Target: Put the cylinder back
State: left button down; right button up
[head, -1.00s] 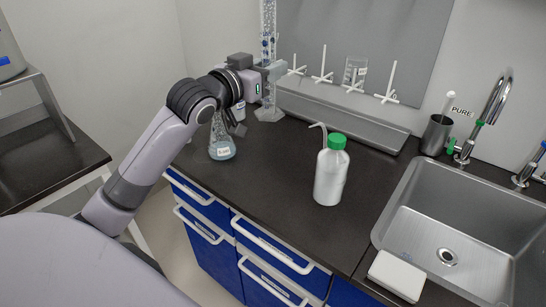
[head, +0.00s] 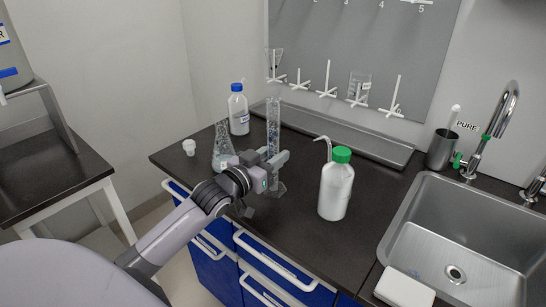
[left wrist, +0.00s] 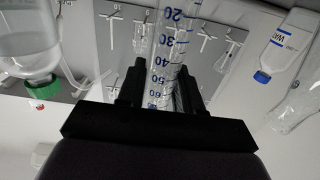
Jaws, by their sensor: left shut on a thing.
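The cylinder (head: 273,115) is a tall clear graduated cylinder with blue marks. It stands upright above the dark counter, and its foot is low behind my gripper. I cannot tell whether the foot touches the counter. My left gripper (head: 277,166) is shut on its lower part. In the left wrist view the cylinder (left wrist: 172,38) runs up between the two dark fingers (left wrist: 160,88), its scale numbers visible. My right gripper is not in view.
A conical flask (head: 223,152) and a blue-capped bottle (head: 238,112) stand left of the cylinder. A green-capped wash bottle (head: 336,190) stands to the right. White pegs (head: 327,82) on the grey wall board (head: 400,55) rise behind a trough (head: 345,135). The sink (head: 455,230) is at right.

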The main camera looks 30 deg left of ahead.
pick_arm(q)
jog(key=shift+f, duration=0.1)
jog(key=c, duration=0.8)
grip_release()
jog(key=shift+o, duration=0.2)
jog(key=s+a, duration=0.1)
jog(key=s, duration=1.1)
